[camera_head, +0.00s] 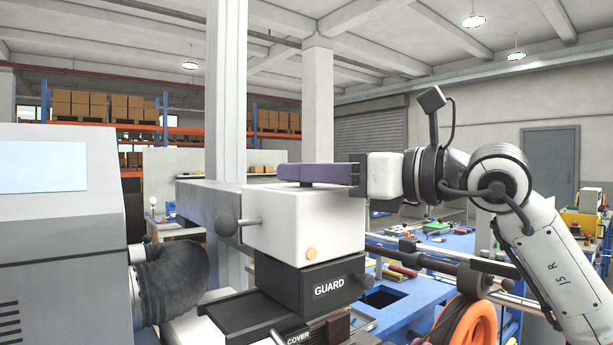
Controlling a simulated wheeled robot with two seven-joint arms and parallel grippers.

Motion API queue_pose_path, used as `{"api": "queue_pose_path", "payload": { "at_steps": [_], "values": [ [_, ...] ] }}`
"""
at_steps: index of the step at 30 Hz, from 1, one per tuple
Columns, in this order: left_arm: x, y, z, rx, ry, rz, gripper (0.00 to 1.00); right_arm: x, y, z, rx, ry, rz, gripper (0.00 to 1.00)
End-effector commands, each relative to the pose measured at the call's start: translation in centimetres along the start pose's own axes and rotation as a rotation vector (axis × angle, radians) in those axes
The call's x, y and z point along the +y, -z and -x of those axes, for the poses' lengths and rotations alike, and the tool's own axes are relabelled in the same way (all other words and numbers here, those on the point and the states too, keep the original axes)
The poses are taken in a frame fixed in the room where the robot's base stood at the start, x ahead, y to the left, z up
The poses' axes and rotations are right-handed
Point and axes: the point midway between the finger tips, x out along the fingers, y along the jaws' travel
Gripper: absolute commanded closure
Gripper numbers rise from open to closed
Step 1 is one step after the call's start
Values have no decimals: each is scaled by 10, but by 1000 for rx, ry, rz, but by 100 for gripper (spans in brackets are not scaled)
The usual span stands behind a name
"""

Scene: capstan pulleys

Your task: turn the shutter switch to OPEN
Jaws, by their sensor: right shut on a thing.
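A purple bar-shaped piece (315,173) lies level across the top of a white housing (300,222). No OPEN marking or shutter label shows, so I cannot tell whether this piece is the shutter switch. My right gripper (358,174) comes in from the right at the height of the bar and is shut on the bar's right end. Its fingertips are small and partly merge with the bar. My left gripper is not in view.
Below the housing are a black block marked GUARD (328,287) and a part marked COVER (298,336). A grey machine (60,240) with a black hose (170,282) stands left. An orange wheel (475,325) and rods are lower right.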

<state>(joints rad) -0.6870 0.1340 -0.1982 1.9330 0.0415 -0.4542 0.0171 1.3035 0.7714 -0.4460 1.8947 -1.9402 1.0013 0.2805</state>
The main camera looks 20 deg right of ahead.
Motion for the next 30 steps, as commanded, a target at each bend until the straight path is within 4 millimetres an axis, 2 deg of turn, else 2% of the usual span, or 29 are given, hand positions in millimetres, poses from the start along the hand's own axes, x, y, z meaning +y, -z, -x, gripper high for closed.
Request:
{"api": "queue_pose_path", "payload": {
  "at_steps": [12,29,30],
  "values": [
    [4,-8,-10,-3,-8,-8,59,1,1,0,0,208,1,100],
    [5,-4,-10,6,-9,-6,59,0,1,0,3,242,0,100],
    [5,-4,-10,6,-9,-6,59,0,1,0,3,242,0,71]
  ]
}}
